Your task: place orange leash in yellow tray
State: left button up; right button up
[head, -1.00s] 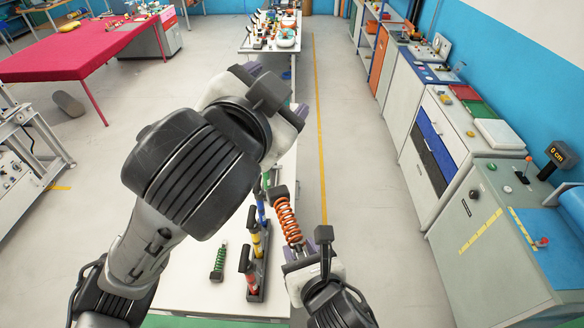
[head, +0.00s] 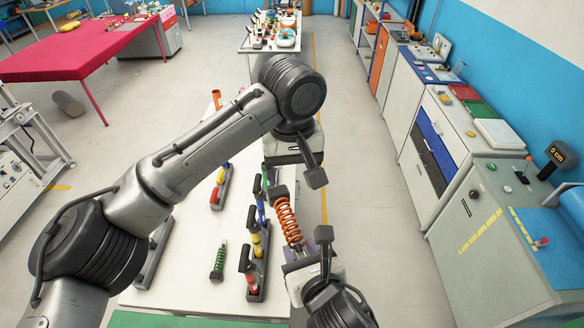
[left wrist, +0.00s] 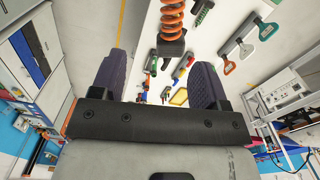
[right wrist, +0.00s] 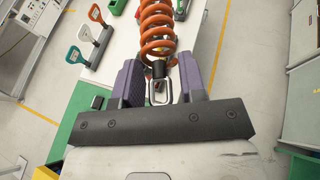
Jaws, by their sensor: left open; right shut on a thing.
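The orange leash (head: 287,220) is a coiled orange cord with a black block at its upper end, in the head view. My right gripper (head: 298,254) is shut on its lower end, where a metal clip (right wrist: 159,92) shows between the fingers in the right wrist view. The leash (right wrist: 156,30) extends away from these fingers. My left gripper (left wrist: 160,82) is open and empty, close to the black-block end (left wrist: 172,48) but apart from it. A small yellow-rimmed thing (left wrist: 179,97) on the table in the left wrist view may be the yellow tray; it is hidden in the head view.
The white table (head: 190,285) carries racks of coloured-handled pumps (head: 257,262) and a green-ended spring-like item (head: 218,262) left of the leash. Grey cabinets (head: 500,230) line the right side. The floor between table and cabinets is clear.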

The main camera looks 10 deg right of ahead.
aim_at(292, 210)
pick_arm(q)
jog(key=shift+n, duration=0.8)
notch_tip(292, 210, down, 12)
jog(key=c, duration=0.9)
pick_arm(e)
jog(key=shift+a, duration=0.1)
pick_arm(q)
jog(key=shift+c, duration=0.7)
pick_arm(e)
jog(key=o, duration=0.6)
jog(key=shift+c, duration=0.2)
pick_arm(q)
grip_shut()
pick_arm(e)
jog(key=o, duration=0.3)
jog(key=shift+o, duration=1)
